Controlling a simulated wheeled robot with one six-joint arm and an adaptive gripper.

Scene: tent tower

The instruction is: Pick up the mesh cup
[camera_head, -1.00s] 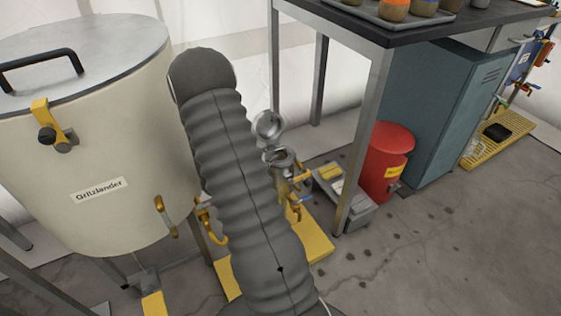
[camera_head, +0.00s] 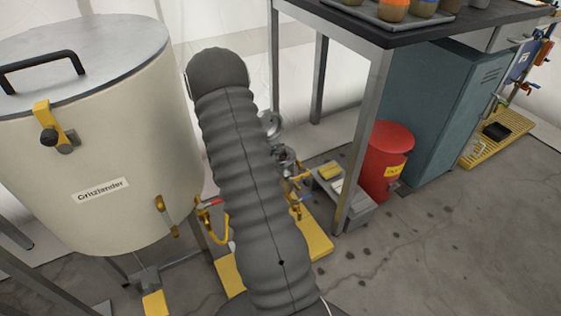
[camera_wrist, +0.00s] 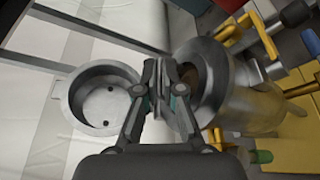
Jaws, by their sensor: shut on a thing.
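My gripper (camera_wrist: 164,78) shows in the wrist view at the mouth of a metal vessel (camera_wrist: 232,88). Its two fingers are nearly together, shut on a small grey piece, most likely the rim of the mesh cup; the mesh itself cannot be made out. The vessel's mouth is partly hidden by the fingers, with a brownish inside. A round metal lid (camera_wrist: 103,98) with two dark dots stands open to the left. In the head view my arm hides the gripper and part of the vessel (camera_head: 284,158).
A large cream tank (camera_head: 100,150) stands at the left. A table (camera_head: 440,28) with a tray of pots is at the upper right. Under and beside it are a red bin (camera_head: 385,150), a teal cabinet (camera_head: 440,110) and a scale-like grey box (camera_head: 345,196).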

